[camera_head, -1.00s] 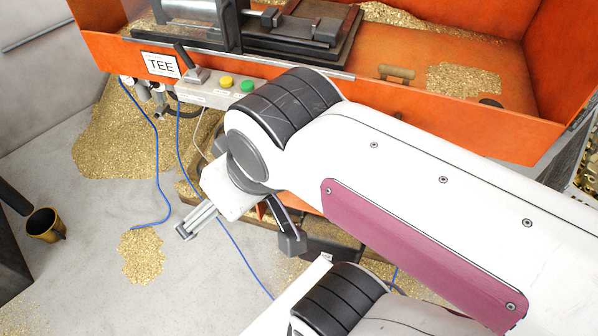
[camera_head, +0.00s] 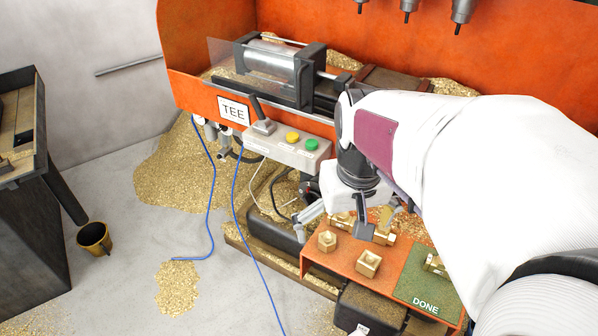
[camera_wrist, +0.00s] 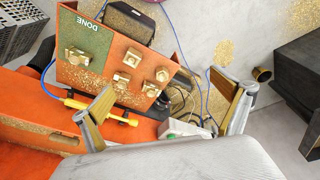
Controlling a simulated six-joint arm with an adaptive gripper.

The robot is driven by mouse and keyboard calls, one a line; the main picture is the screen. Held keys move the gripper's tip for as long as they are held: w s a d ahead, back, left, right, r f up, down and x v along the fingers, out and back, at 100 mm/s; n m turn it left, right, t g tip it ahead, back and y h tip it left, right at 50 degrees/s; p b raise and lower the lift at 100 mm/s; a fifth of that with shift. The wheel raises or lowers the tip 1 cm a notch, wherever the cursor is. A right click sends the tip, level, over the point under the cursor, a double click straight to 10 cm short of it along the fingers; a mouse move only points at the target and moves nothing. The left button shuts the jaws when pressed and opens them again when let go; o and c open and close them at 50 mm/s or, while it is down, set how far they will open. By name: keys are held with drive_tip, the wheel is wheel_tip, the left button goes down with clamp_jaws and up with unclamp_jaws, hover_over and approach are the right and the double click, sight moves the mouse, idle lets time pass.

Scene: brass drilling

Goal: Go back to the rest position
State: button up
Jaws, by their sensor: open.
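My gripper (camera_head: 337,221) is in front of the machine, beside and partly over the orange tray (camera_head: 335,264) with brass parts. Its fingers are spread wide. In the wrist view, both fingers of my gripper (camera_wrist: 168,98) show with nothing between them. My arm comes in from the right and covers part of the tray and machine. Brass fittings sit on the tray, among them a hex piece (camera_head: 326,240) and a square piece (camera_head: 368,262). Another fitting (camera_head: 435,265) is on the green DONE area (camera_head: 420,284).
The orange machine (camera_head: 190,92) holds a clamp (camera_head: 270,65) and a button box (camera_head: 290,148) with yellow and green buttons. Blue hoses (camera_head: 211,190) hang to the floor. Brass chips (camera_head: 180,165) lie in piles. A small bucket (camera_head: 95,238) stands at left.

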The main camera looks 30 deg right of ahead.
drive_tip(key=d+f+n+g+y, duration=0.1)
drive_tip(key=d+f+n, duration=0.2)
drive_tip(key=d, duration=0.8)
drive_tip(key=shift+w+f+n+g, duration=0.3)
drive_tip(key=shift+n+g, duration=0.1)
drive_tip(key=shift+n, duration=0.3)
drive_tip(key=shift+a+f, duration=0.1)
drive_tip(key=shift+f, duration=4.8)
drive_tip(key=shift+r, duration=0.15)
wheel_tip(320, 180, up, 10)
drive_tip(key=shift+f, duration=0.2)
drive_tip(key=shift+m, duration=0.3)
